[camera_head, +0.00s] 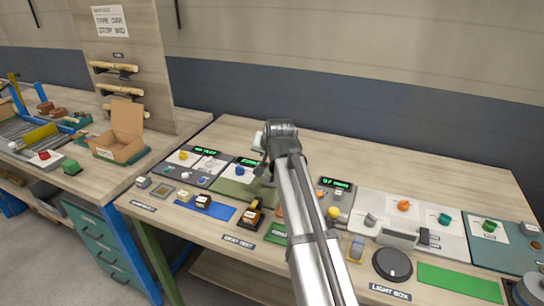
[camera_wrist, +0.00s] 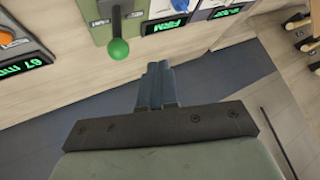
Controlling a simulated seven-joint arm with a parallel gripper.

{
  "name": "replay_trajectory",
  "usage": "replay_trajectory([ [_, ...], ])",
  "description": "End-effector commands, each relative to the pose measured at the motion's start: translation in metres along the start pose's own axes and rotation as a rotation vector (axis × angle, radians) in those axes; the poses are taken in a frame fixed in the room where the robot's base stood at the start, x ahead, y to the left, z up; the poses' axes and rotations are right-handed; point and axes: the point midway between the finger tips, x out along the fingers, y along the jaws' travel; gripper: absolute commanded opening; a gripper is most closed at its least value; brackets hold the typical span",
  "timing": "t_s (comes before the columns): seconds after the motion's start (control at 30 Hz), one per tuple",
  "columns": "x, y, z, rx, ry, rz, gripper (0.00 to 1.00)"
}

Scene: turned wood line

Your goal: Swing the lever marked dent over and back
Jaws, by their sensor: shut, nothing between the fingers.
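A lever with a green ball knob (camera_wrist: 118,48) stands out from a grey-green panel (camera_wrist: 138,30) at the top of the wrist view. Small labels sit on both sides of its slot; I cannot read them surely. My gripper (camera_wrist: 157,68) is shut and empty, its fingertips apart from the knob, a little below and right of it in that picture. In the head view the green panel (camera_head: 238,190) lies on the bench, partly behind my arm, and the lever and fingertips cannot be made out there.
Green displays reading FORM (camera_wrist: 166,25) and 07 mm (camera_wrist: 15,70) flank the panel, with an orange knob (camera_wrist: 5,37) at left. In the head view, a yellow knob (camera_head: 333,212) and other panels crowd the bench (camera_head: 370,150). An open cardboard box (camera_head: 118,145) stands at left. The bench's back strip is clear.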

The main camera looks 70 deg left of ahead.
Motion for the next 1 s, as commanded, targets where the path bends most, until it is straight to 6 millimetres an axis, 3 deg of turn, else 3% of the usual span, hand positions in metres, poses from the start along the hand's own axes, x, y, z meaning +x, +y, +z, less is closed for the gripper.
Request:
replay_trajectory([
  [0.03, -0.014, 0.002, 0.001, 0.001, 0.003, 0.001, 0.00],
  [0.2, -0.047, 0.001, 0.001, 0.001, 0.003, 0.001, 0.00],
  [0.4, -0.076, -0.001, 0.000, 0.000, 0.002, 0.001, 0.00],
  [0.63, -0.091, -0.002, -0.001, 0.000, 0.001, 0.002, 0.00],
  [1.0, -0.092, -0.002, -0.002, 0.000, 0.001, 0.002, 0.00],
])
